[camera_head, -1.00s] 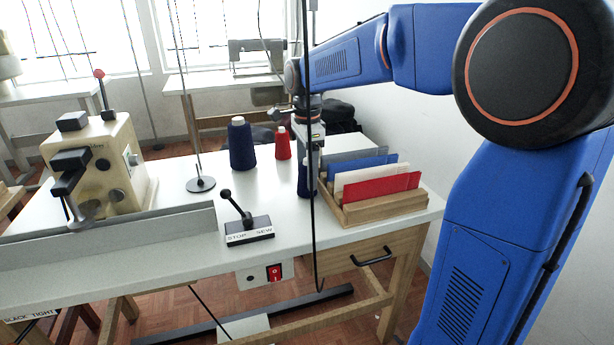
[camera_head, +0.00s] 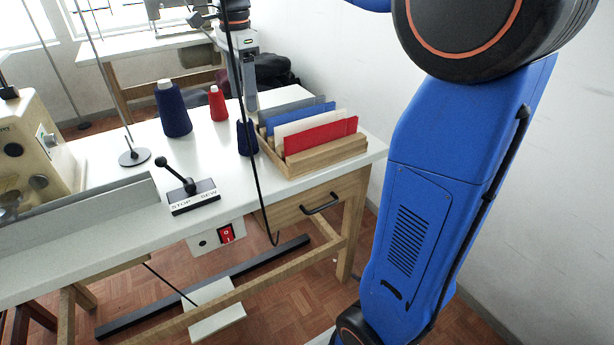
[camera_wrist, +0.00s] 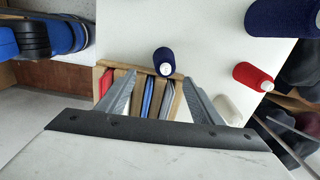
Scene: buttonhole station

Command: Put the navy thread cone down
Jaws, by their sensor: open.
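A small navy thread cone (camera_head: 247,137) stands upright on the white table, close to the left side of a wooden card box (camera_head: 326,160). In the wrist view the cone (camera_wrist: 164,62) shows from above, beyond and between my fingertips. My gripper (camera_head: 250,108) is above the cone, open and empty; in the wrist view its two fingers (camera_wrist: 160,75) are spread apart with nothing between them. A larger navy cone (camera_head: 173,110) and a red cone (camera_head: 218,103) stand further left on the table.
The box holds red, white, blue and grey cards. A stop/sew lever (camera_head: 190,192), a thread stand (camera_head: 134,157) and a cream machine (camera_head: 35,145) are on the left. A pale cone (camera_wrist: 228,108) shows in the wrist view. A dark cable hangs before the table.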

